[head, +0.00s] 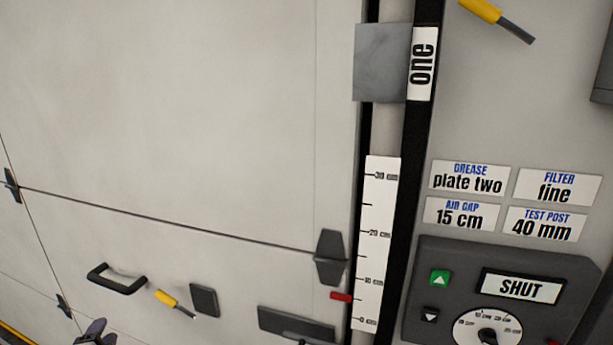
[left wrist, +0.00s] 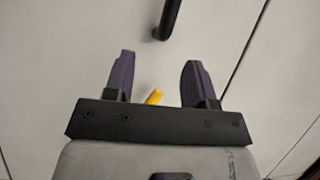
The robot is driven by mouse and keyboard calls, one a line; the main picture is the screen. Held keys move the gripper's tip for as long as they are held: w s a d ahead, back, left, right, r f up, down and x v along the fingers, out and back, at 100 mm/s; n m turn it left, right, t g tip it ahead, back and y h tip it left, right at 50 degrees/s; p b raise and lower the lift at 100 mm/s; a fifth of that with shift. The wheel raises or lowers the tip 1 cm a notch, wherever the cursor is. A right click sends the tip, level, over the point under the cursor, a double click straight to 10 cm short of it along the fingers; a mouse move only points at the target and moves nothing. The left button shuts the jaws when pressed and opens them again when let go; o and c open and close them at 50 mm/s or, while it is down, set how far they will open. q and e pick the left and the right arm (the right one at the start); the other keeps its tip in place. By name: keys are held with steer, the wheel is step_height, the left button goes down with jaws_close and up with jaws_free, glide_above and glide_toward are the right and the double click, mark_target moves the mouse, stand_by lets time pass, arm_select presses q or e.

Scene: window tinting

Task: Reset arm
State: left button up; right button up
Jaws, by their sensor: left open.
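My left gripper (head: 96,330) shows at the bottom left edge of the head view, mostly cut off, below the black handle (head: 115,287) on the pale panel. In the left wrist view my left gripper (left wrist: 156,62) has its two purple fingers wide apart with nothing held between them. The black handle (left wrist: 167,20) shows beyond the fingertips there, apart from them. A yellow piece (left wrist: 154,97) shows between the fingers, partly hidden by the gripper body. My right gripper is in neither view.
A yellow-handled tool (head: 167,298) and a dark block (head: 204,300) are right of the handle. A white centimetre scale (head: 376,240) runs up beside the panel. A control box (head: 590,275) with a "SHUT" display (head: 521,287) is at lower right. The upper panel is clear.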

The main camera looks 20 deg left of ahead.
arm_select(q)
steer(key=s+d+f+n+g+h, duration=0.25)
steer(key=s+d, duration=0.35)
steer(key=d, duration=0.8)
steer(key=s+d+f+n+g+h, duration=0.3)
steer(key=s+d, duration=0.4)
steer(key=d, duration=0.7)
steer(key=s+d+f+n+g+h, duration=0.2)
steer(key=s+d+f+g+h, duration=0.3)
steer(key=d, duration=0.8)
steer(key=s+d+f+g, duration=0.1)
steer(key=s+d+f, duration=0.2)
steer(key=s+d, duration=0.35)
step_height(320, 180, up, 36)
steer(key=s+a+p, duration=0.2)
steer(key=p, duration=3.4)
steer(key=shift+y, duration=0.35)
steer(key=shift+s, duration=0.1)
